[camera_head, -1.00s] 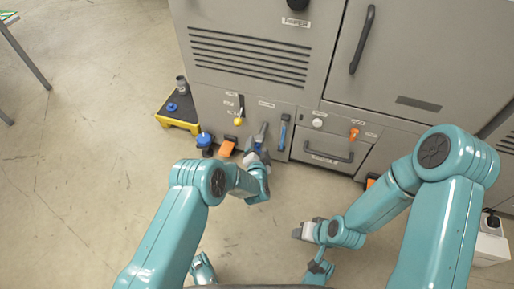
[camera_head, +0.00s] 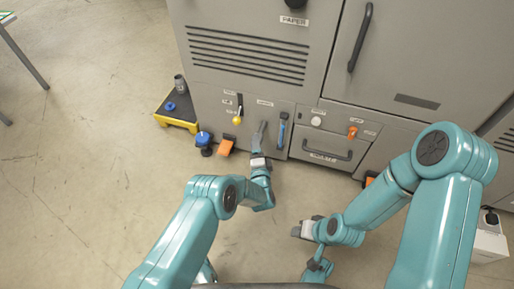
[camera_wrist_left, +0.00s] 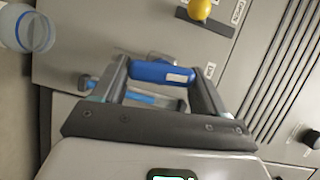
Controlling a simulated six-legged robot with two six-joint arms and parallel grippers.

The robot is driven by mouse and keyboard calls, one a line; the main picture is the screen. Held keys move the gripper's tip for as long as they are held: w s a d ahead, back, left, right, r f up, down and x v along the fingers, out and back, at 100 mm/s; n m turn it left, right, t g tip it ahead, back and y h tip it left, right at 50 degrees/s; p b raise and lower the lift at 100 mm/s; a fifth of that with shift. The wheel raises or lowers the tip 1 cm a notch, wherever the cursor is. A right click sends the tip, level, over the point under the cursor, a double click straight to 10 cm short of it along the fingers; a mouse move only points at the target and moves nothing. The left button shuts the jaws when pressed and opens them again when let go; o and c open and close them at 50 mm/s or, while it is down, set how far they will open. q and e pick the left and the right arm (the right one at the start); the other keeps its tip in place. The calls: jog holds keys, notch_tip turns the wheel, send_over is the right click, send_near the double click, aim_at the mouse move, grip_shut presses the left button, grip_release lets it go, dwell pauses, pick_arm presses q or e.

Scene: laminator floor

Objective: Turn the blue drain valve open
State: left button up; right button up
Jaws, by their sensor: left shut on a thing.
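The blue drain valve handle (camera_wrist_left: 162,72) shows in the left wrist view as a short blue bar with a white label, lying between the two fingers. My left gripper (camera_wrist_left: 160,82) is shut on it. In the head view my left gripper (camera_head: 261,137) is at the lower grey panel, and it hides the held part. A slim upright blue bar (camera_head: 282,130) stands just to its right. My right gripper (camera_head: 302,230) is low over the floor, away from the panel; its jaws are too small to read.
The grey machine (camera_head: 250,85) fills the back, with a yellow-knobbed lever (camera_head: 238,119), an orange pedal (camera_head: 226,146) and a blue round part (camera_head: 203,139) left of the gripper. A black-and-yellow stand (camera_head: 178,112) is farther left. Open floor lies at left.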

dwell(0.4)
pick_arm(q)
jog(key=o, duration=1)
jog(key=shift+s, duration=0.15)
